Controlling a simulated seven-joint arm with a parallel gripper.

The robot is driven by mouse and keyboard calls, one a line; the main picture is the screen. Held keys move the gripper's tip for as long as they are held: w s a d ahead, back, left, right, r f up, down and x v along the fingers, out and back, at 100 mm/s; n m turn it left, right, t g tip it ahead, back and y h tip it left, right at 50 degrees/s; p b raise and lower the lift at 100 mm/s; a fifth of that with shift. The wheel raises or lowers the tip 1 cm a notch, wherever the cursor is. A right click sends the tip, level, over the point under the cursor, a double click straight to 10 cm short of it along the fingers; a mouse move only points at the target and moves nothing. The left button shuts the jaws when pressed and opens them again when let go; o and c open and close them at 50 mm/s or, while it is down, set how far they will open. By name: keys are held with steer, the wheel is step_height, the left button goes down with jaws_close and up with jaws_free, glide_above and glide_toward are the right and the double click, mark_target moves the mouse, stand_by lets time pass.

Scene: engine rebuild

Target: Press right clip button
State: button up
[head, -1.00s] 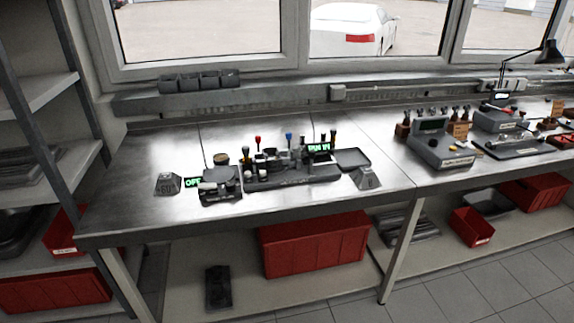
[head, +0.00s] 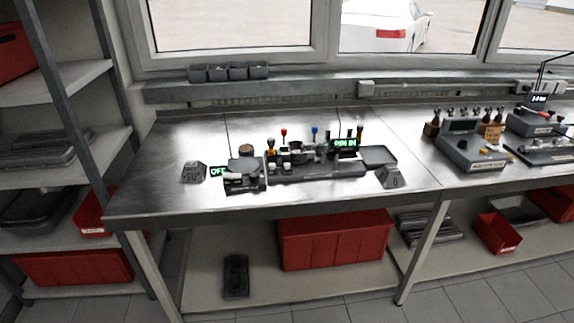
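A dark fixture (head: 318,172) with upright parts and several coloured knobs stands on the steel bench at the middle of the head view. A small green-lit display (head: 345,142) sits at its back right. A smaller dark unit (head: 245,183) stands at its left, beside a green display reading OFF (head: 217,171). Grey wedge-shaped blocks stand at the left (head: 194,173) and right (head: 390,178) of this group. I cannot tell which part is the right clip button; it is too small or hidden. My gripper is not in view.
A grey device (head: 471,150) and more tools stand further right. Metal shelves (head: 80,155) stand at the left, and red bins (head: 335,240) sit below the bench.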

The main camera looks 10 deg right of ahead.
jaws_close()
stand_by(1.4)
